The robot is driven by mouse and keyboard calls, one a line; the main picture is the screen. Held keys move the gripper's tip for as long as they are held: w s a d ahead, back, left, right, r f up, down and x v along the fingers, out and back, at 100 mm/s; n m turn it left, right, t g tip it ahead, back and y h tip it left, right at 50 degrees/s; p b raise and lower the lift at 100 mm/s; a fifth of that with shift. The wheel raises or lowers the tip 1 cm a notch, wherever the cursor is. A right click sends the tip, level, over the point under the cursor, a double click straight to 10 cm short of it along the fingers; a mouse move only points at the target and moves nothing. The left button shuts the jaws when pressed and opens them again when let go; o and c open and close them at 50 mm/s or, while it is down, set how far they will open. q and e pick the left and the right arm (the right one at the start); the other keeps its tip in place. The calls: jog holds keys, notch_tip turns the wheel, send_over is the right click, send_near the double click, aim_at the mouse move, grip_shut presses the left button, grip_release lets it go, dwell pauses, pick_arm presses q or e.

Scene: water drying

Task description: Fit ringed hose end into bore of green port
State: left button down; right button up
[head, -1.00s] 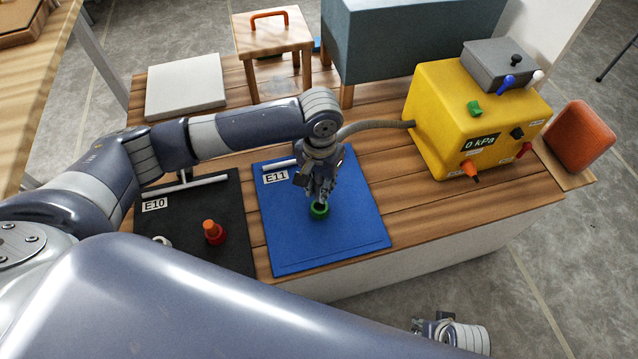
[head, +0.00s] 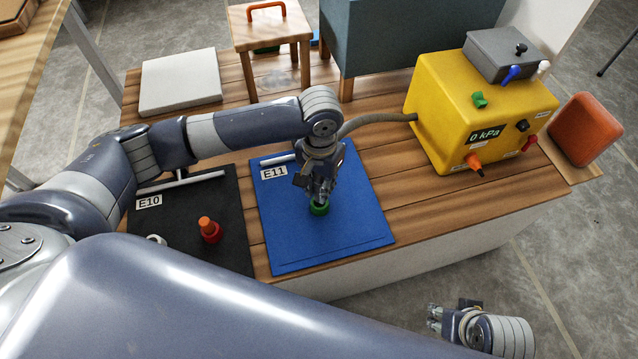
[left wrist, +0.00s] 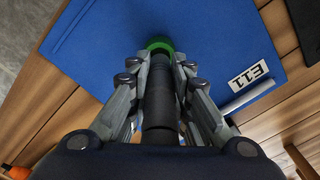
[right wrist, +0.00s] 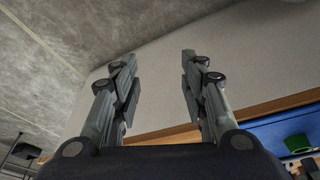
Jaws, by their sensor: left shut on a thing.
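The green port (head: 319,209) stands on the blue mat (head: 340,241) marked E11. My left gripper (head: 320,194) is right above it and shut on the dark hose end (left wrist: 159,95). In the left wrist view the hose end lies between the fingers and its tip meets the green port (left wrist: 158,43). The port's bore is covered, and I cannot tell how deep the tip sits. The ring on the hose end is not clear. My right gripper (right wrist: 158,62) is open and empty, off the table's front edge; it also shows in the head view (head: 436,316).
The grey hose (head: 378,121) runs from my left wrist to the yellow box (head: 440,105), whose display reads 0 kPa. A black mat (head: 190,235) marked E10 holds a red and orange fitting (head: 210,231). A wooden stool (head: 258,32) and grey-blue box (head: 410,35) stand behind.

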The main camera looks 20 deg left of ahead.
jog(key=shift+b+v, duration=0.35)
jog(key=shift+v, duration=1.25)
jog(key=shift+w+r, duration=0.1)
jog(key=shift+w, duration=0.05)
jog(key=p+x, duration=0.1)
jog(key=x, duration=0.5)
jog(key=shift+p, duration=0.35)
dwell(0.5)
jog(key=shift+a, duration=0.15)
jog(key=shift+s, duration=0.25)
